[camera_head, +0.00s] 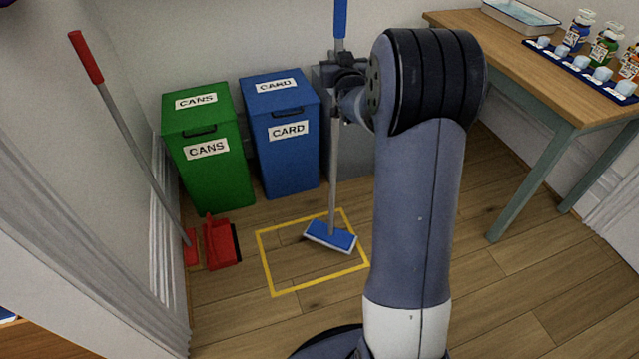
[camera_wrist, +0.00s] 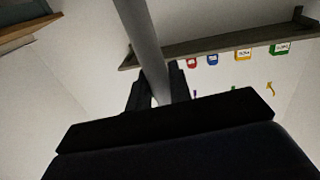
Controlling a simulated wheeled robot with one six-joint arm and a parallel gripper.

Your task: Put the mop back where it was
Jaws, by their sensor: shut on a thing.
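The mop has a grey pole with a blue top grip (camera_head: 340,18) and a flat blue head (camera_head: 331,236) with a white edge. It stands nearly upright. Its head is at the floor, inside the right part of a yellow outlined rectangle (camera_head: 263,262); I cannot tell whether it touches the floor. My gripper (camera_head: 338,78) is shut around the pole below the blue grip. In the wrist view the pole (camera_wrist: 143,35) runs between the two dark fingers (camera_wrist: 157,90). Part of my arm hides the area right of the mop.
A green CANS bin (camera_head: 207,150) and a blue CARD bin (camera_head: 281,135) stand behind the rectangle. A red broom (camera_head: 87,58) leans at left beside a red dustpan (camera_head: 221,243). A wooden table (camera_head: 520,85) with a tray and bottles stands at right. A wall shelf (camera_wrist: 220,45) has coloured tags below.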

